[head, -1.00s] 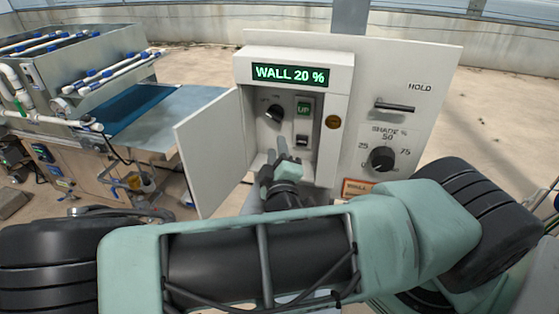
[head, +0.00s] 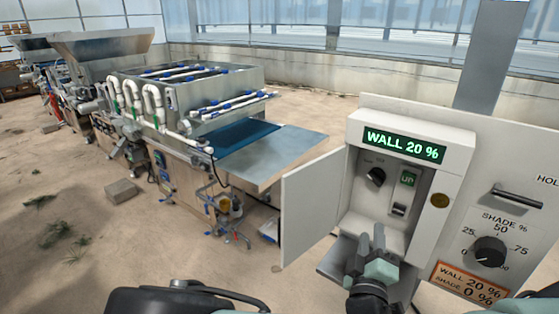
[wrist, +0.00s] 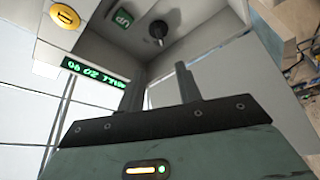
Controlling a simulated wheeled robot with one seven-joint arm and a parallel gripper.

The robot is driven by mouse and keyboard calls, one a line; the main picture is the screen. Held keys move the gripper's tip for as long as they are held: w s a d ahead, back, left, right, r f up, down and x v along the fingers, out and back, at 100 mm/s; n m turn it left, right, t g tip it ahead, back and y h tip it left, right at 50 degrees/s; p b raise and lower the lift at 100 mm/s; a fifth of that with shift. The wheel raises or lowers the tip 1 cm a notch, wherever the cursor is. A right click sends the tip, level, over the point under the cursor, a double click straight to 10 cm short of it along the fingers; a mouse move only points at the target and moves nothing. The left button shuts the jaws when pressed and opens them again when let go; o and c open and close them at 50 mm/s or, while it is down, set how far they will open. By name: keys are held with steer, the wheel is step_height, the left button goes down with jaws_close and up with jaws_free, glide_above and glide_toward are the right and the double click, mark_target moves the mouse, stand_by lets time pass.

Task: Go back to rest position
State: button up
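My gripper (head: 371,248) is in front of the lower opening of a white control box (head: 455,152), low in the head view. Its two dark fingers stand apart with nothing between them in the wrist view (wrist: 158,85). The box's door (head: 312,205) hangs open to the left. Inside are a black knob (head: 376,176), a green UP sign (head: 408,178) and a small switch (head: 399,209). The green display (head: 404,146) reads WALL 20 %. In the wrist view the knob (wrist: 159,29) lies beyond the fingers. I cannot tell whether the gripper touches the box.
The panel (head: 520,160) right of the box carries a HOLD handle (head: 517,196), a SHADE dial (head: 489,251) and an orange plate (head: 468,283). A seeding machine (head: 190,90) with a metal table (head: 265,152) stands at the left. Sandy floor (head: 60,190) is open at the left.

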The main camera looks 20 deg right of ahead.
steer(key=s+a+f+m+g+y+b, duration=0.2)
steer(key=f+g, duration=0.2)
steer(key=f, duration=0.3)
steer(key=s+a+f+m+g+y+b, duration=0.1)
steer(key=a+f+m+g, duration=0.1)
steer(key=f+g, duration=0.35)
steer(key=s+a+f+g+y+b, duration=0.35)
steer(key=a+y, duration=0.25)
steer(key=a, duration=0.4)
steer(key=s+a+r+n+g+y+b, duration=0.2)
steer(key=s+a+r+g+y, duration=0.25)
steer(key=a+r, duration=0.3)
steer(key=s+d+r+n+h+b, duration=0.2)
steer(key=s+d+r+n+b, duration=0.1)
steer(key=r, duration=0.4)
steer(key=shift+s+d+r+n, duration=0.3)
steer(key=shift+s+d, duration=0.35)
steer(key=shift+s, duration=0.35)
steer(key=shift+s, duration=0.1)
